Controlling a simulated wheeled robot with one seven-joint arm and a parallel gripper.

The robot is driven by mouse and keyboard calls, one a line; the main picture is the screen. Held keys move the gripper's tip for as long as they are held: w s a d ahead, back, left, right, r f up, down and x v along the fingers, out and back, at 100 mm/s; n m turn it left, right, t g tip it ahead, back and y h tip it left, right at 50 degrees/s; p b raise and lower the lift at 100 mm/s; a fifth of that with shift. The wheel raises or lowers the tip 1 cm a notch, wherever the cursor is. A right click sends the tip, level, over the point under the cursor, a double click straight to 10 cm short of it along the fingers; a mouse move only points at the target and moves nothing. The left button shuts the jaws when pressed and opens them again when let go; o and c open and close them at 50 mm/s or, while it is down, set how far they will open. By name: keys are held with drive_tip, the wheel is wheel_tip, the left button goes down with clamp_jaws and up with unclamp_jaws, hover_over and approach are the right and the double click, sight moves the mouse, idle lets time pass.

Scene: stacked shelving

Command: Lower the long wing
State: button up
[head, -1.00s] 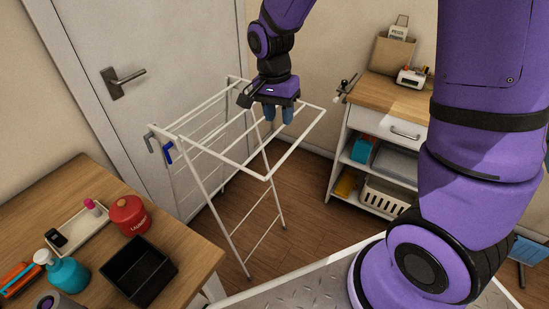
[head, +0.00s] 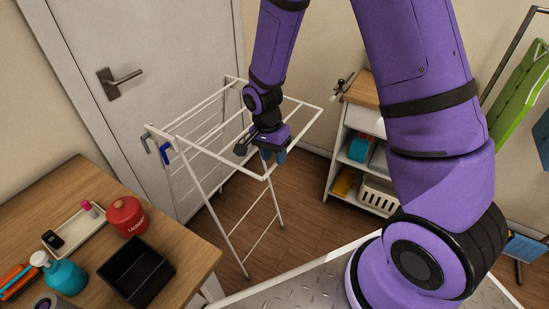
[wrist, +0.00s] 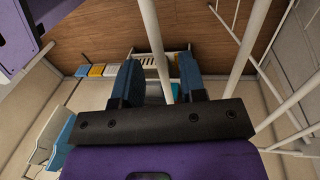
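The white drying rack (head: 206,187) stands in front of the door on splayed legs. Its long wing (head: 295,141), an open white frame, sticks out level to the right at the rack's top. My gripper (head: 273,156) points downward at the wing, appearing inside the frame's outline near its front right corner. In the wrist view my blue fingers (wrist: 159,80) are spread apart. A white bar (wrist: 155,42) runs through the gap between them in the picture; I cannot tell whether it lies between the fingers or beyond them. Nothing is visibly gripped.
A wooden table (head: 186,268) at lower left carries a red canister (head: 126,216), a blue bottle (head: 64,276) and a black tray (head: 137,272). A shelf unit (head: 340,150) with a white basket (head: 379,193) stands right of the rack. Floor beneath the wing looks clear.

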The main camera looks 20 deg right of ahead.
drive_tip(key=shift+s+d+f, duration=0.1)
drive_tip(key=shift+f, duration=0.55)
clamp_jaws()
drive_tip(key=shift+f, duration=0.1)
